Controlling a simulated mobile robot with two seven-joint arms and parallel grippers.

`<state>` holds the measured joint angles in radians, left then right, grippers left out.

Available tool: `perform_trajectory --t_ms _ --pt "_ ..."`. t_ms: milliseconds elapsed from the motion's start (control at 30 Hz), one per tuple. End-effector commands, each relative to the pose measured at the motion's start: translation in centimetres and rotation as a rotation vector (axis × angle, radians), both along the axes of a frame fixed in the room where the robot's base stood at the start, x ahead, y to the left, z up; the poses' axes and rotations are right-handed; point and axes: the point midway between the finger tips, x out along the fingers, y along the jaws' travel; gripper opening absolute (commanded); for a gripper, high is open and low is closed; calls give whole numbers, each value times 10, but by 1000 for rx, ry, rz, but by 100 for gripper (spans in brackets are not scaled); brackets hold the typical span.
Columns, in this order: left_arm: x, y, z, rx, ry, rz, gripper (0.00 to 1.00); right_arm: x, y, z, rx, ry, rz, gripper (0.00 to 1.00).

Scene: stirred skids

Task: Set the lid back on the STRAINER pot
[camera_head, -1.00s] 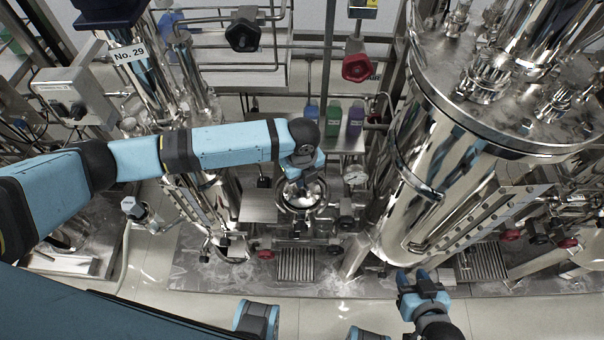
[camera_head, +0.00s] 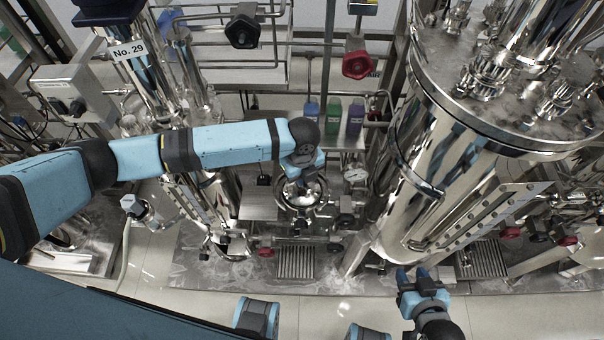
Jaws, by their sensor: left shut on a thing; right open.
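A shiny round steel pot (camera_head: 302,207) stands in the middle of the skid; I take it to be the strainer pot. My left gripper (camera_head: 302,184) is directly over it, pointing down, and is shut on what looks like the lid. The lid is small in view and mostly hidden by the gripper and wrist. I cannot tell whether the lid touches the pot's rim or is just above it. My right gripper (camera_head: 412,275) is open and empty, low at the right, over the floor in front of the large tank.
A large steel tank (camera_head: 420,190) fills the right. A red valve wheel (camera_head: 357,65) and a black one (camera_head: 243,32) are at the back. Green (camera_head: 333,116) and purple (camera_head: 355,118) bottles stand on a shelf behind the pot. A floor grate (camera_head: 296,262) lies in front.

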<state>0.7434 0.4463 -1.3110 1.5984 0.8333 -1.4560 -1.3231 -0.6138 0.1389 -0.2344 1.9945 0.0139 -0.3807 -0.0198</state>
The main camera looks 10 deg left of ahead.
Motion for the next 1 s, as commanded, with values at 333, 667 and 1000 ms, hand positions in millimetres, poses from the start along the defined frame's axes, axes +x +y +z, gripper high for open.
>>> perform_trajectory --t_ms 333,667,1000 --pt "0 0 -4 -1 -1 0 0 0 0 -1 0 0 0 40" --pt "0 0 -6 0 0 0 0 0 0 -1 0 -1 0 40" --pt "0 0 -7 0 0 0 40 0 0 -1 0 -1 0 40"
